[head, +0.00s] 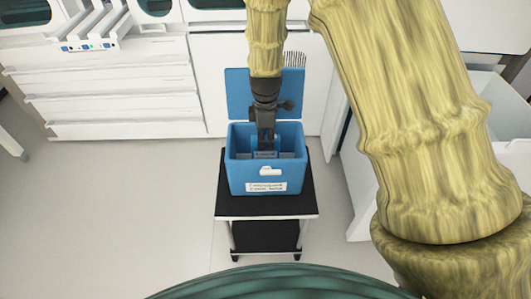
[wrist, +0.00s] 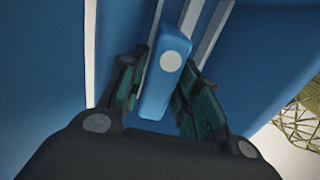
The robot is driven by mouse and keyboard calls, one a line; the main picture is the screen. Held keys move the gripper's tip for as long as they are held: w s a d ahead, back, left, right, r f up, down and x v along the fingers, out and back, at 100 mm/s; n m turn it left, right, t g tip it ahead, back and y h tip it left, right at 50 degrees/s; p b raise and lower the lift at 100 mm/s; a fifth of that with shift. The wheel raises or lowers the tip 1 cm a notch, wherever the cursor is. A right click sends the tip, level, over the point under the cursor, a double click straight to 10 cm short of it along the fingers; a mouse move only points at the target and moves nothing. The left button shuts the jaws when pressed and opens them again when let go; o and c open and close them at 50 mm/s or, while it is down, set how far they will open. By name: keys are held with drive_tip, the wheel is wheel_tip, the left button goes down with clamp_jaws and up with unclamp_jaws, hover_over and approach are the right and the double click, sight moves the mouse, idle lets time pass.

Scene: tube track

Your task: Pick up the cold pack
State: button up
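My gripper (head: 266,137) reaches down into an open blue cooler box (head: 238,175). In the wrist view my gripper (wrist: 160,95) has its two dark fingers apart, one on each side of a blue cold pack (wrist: 157,92). The pack has a white round spot on its end and stands on edge between the fingers. Both fingers are very close to its sides; whether they press on it is not clear. In the head view, grey-blue shapes (head: 264,155) show inside the box below the fingers, too small to tell apart.
The box's lid (head: 239,92) stands open at the back. The box sits on a small black-topped cart (head: 297,205). White drawers (head: 112,105) stand behind to the left, with a white open-topped bin (head: 495,95) at right. The floor (head: 170,205) left of the cart is clear.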

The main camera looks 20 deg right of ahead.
drive_tip(key=shift+f, duration=0.15)
clamp_jaws()
